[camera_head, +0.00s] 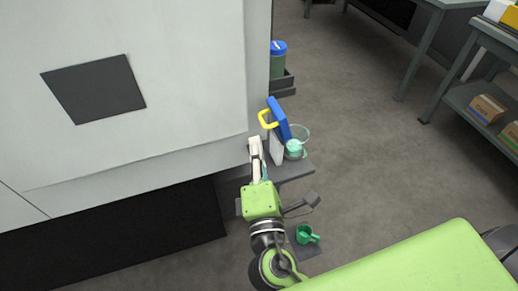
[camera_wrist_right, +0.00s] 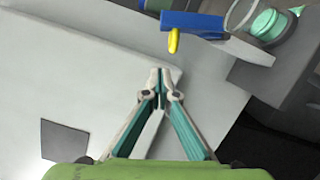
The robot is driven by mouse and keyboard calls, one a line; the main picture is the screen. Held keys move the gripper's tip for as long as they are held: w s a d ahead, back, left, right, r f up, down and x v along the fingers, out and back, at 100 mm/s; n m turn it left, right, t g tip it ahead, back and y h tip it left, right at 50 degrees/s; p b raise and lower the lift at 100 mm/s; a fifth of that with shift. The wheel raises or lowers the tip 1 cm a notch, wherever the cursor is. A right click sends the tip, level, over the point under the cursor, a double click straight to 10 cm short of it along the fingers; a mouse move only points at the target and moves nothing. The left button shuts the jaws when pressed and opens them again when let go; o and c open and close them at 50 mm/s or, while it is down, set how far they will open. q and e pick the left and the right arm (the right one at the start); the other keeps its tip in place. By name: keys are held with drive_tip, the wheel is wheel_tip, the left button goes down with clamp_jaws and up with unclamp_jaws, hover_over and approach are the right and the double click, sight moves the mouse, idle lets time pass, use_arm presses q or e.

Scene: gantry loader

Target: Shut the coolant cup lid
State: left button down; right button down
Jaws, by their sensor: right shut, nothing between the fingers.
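The coolant cup (camera_head: 300,136) is a clear round cup with something pale teal at it, on a grey bracket beside the white machine. Its blue lid (camera_head: 278,119) stands raised, tilted up on the cup's left side, with a yellow handle (camera_head: 264,119) pointing left. In the right wrist view, the blue lid (camera_wrist_right: 193,24), yellow handle (camera_wrist_right: 174,40) and clear cup (camera_wrist_right: 262,18) show at the top. My right gripper (camera_head: 255,142) is shut and empty, just short of the handle, apart from it. Its fingertips (camera_wrist_right: 161,74) meet below the handle in the wrist view. My left gripper is not in view.
The white machine wall (camera_head: 180,60) fills the left. A green jar with a blue top (camera_head: 278,62) stands in a dark holder behind the lid. A green mug (camera_head: 306,235) sits on a low dark shelf beside my right arm.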

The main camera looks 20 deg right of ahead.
sight(265, 125)
drive_tip(key=w+d+p, duration=0.1)
drive_tip(key=w+d+r+p, duration=0.1)
drive_tip(key=w, duration=0.1)
drive_tip(key=w+d+p, duration=0.1)
drive_tip(key=w, duration=0.1)
drive_tip(key=shift+d+r, duration=0.2)
drive_tip(key=shift+d, duration=0.75)
drive_tip(key=shift+w+r, duration=0.1)
